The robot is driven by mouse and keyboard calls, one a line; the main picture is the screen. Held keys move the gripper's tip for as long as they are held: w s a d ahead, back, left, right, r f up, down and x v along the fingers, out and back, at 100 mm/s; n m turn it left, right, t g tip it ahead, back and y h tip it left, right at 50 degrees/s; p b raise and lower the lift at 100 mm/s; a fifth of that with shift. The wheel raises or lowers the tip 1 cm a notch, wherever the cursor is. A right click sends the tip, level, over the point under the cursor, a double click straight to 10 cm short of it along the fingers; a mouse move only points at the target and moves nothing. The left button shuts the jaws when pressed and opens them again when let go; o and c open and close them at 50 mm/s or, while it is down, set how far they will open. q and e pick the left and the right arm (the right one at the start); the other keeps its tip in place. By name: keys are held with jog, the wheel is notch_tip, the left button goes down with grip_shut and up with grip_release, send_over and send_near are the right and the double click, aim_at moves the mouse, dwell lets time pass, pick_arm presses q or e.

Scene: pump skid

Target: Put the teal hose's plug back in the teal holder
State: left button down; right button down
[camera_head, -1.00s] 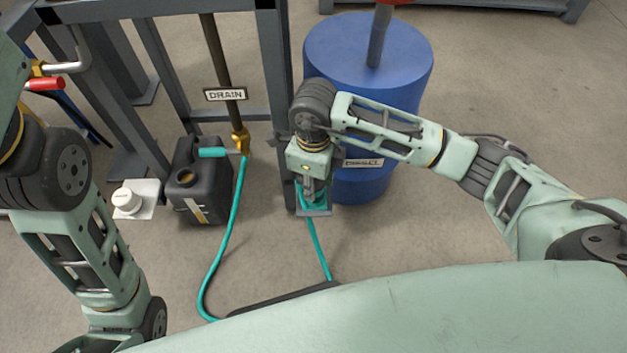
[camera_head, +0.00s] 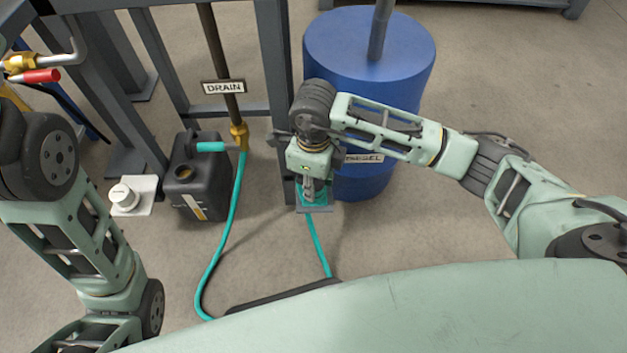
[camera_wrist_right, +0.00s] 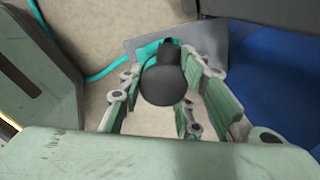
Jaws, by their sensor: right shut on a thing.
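My right gripper (camera_head: 309,188) points down over the teal holder (camera_head: 323,194) on a small grey plate beside the frame's post. In the right wrist view, my right gripper (camera_wrist_right: 160,100) has its fingers on both sides of the dark plug (camera_wrist_right: 163,84) and is shut on it. The teal of the holder (camera_wrist_right: 147,52) shows just behind the plug, over the grey plate (camera_wrist_right: 212,42). The fingers hide how deep the plug sits. The teal hose (camera_head: 318,245) hangs from below the plate and loops up to the drain fitting. My left gripper is outside the views.
A blue drum (camera_head: 370,90) stands right behind my right gripper. The grey post (camera_head: 273,70) is close on its left. A black canister (camera_head: 197,175), a DRAIN sign (camera_head: 223,87) on a brown pipe and a brass valve with a red handle (camera_head: 42,76) are further left.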

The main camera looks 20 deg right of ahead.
jog(key=c, duration=1.4)
grip_release()
jog(key=shift+o, duration=1)
notch_tip(320, 180, up, 12)
